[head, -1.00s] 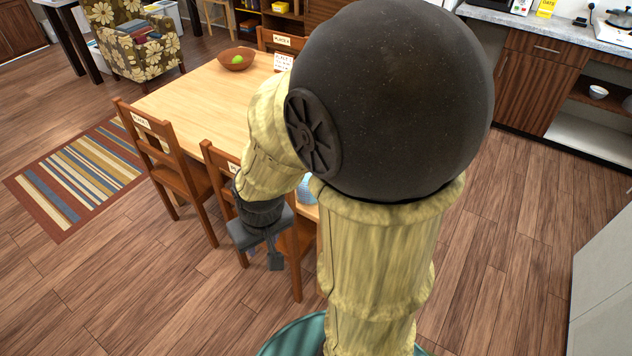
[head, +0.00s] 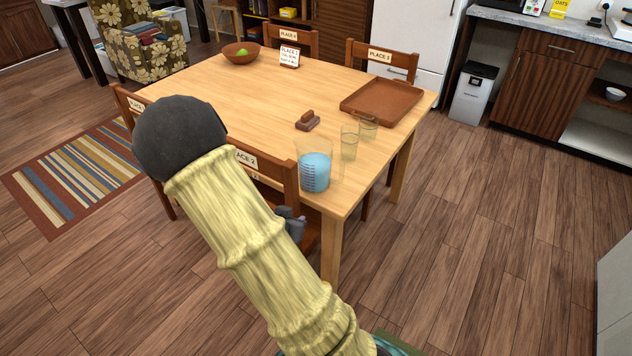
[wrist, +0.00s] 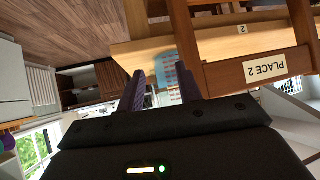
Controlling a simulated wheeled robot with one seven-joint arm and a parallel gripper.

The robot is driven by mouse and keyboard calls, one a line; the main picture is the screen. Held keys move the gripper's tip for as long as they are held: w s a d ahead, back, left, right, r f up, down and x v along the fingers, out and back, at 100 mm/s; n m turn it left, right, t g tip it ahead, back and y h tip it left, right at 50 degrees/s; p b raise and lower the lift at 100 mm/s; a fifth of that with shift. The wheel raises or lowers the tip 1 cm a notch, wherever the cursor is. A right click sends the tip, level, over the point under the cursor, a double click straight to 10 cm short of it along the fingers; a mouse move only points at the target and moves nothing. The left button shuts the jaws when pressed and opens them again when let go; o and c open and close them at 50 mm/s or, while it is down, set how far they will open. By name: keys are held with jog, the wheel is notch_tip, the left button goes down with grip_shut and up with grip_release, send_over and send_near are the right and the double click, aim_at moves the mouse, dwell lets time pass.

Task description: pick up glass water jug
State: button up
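The glass water jug (head: 315,172) holds blue water and has marks on its side. It stands upright near the table's front right corner, just right of a chair back. In the wrist view the jug (wrist: 167,68) shows beyond the fingers, roughly between them and apart from them. My gripper (wrist: 161,84) has its two dark fingers spread with nothing between them. In the head view my gripper (head: 290,220) is mostly hidden behind my arm, low beside the chair near the table's front edge.
A chair labelled PLACE 2 (head: 285,178) stands close to the jug and my gripper. Two glasses (head: 349,143), (head: 368,127) stand behind the jug. A brown tray (head: 382,101), a small brown block (head: 307,121) and a bowl (head: 241,53) are on the table (head: 240,95). Floor at right is clear.

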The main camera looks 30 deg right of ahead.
aim_at(341, 178)
jog(key=d+h+b, duration=0.1)
jog(key=d+h, duration=0.1)
jog(key=d+m+t+h+b, duration=0.1)
jog(key=d+h+b, duration=0.1)
jog(key=h, duration=0.1)
jog(key=s+d+h+b, duration=0.1)
jog(key=h, duration=0.1)
jog(key=shift+d+f+m+t+h, duration=0.3)
jog(key=shift+d+m+h, duration=0.1)
jog(key=x, duration=1.2)
jog(key=shift+d, duration=0.1)
jog(key=x, duration=0.5)
jog(key=shift+d+f, duration=0.2)
jog(key=shift+c, duration=0.2)
